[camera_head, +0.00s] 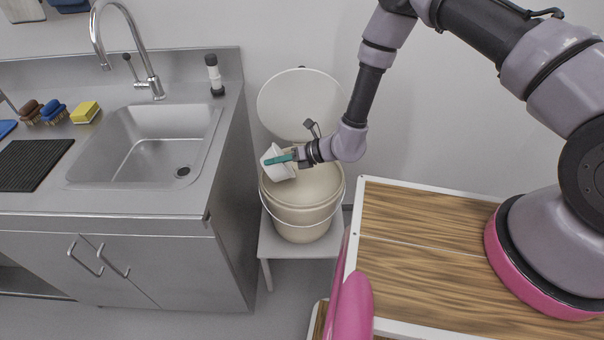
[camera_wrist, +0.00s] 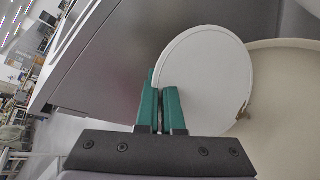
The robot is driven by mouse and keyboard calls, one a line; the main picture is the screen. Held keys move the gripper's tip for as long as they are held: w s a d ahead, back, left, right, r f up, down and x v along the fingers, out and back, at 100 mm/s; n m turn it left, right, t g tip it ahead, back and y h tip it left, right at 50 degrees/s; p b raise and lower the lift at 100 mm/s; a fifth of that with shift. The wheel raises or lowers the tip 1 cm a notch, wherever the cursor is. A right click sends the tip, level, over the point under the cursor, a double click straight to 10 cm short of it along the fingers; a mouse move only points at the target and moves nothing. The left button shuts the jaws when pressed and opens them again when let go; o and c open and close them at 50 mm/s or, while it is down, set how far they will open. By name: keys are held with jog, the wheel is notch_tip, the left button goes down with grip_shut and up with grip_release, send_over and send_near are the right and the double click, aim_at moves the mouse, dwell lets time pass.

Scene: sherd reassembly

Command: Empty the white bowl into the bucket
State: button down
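The white bowl (camera_head: 277,165) is tilted steeply over the mouth of the beige bucket (camera_head: 303,214). My gripper (camera_head: 283,158) is shut on the bowl's rim with its green fingers. In the wrist view the bowl (camera_wrist: 205,75) shows as a pale disc, with the gripper's green fingers (camera_wrist: 161,108) pinched at its near edge. A small brownish bit (camera_wrist: 243,112) shows at the bowl's lower right edge. The bucket's pale rim and inside (camera_wrist: 290,90) lie to the right there. How much is inside the bowl cannot be seen.
The bucket stands on a low grey stand (camera_head: 270,241) with its round lid (camera_head: 301,103) upright behind it. The steel sink counter (camera_head: 110,200) is close on the left. A wood-topped table (camera_head: 410,222) lies to the right.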

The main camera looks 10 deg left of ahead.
jog(key=shift+w+d+r+m+g+y, duration=0.35)
jog(key=shift+d+r+y, duration=0.2)
jog(key=shift+y, duration=0.25)
dwell(0.4)
jog(key=shift+w+d+r+m+y+b, duration=0.15)
jog(key=shift+w+d+y, duration=0.3)
jog(key=shift+d, duration=0.25)
jog(key=shift+w+d+r+m+y+b, duration=0.15)
jog(key=shift+w+d+y, duration=0.25)
jog(key=shift+d, duration=0.25)
jog(key=shift+d+r+g, duration=0.1)
jog(key=shift+g, duration=0.15)
jog(key=shift+w, duration=0.1)
jog(key=shift+d+y, duration=0.15)
jog(key=shift+y, duration=0.1)
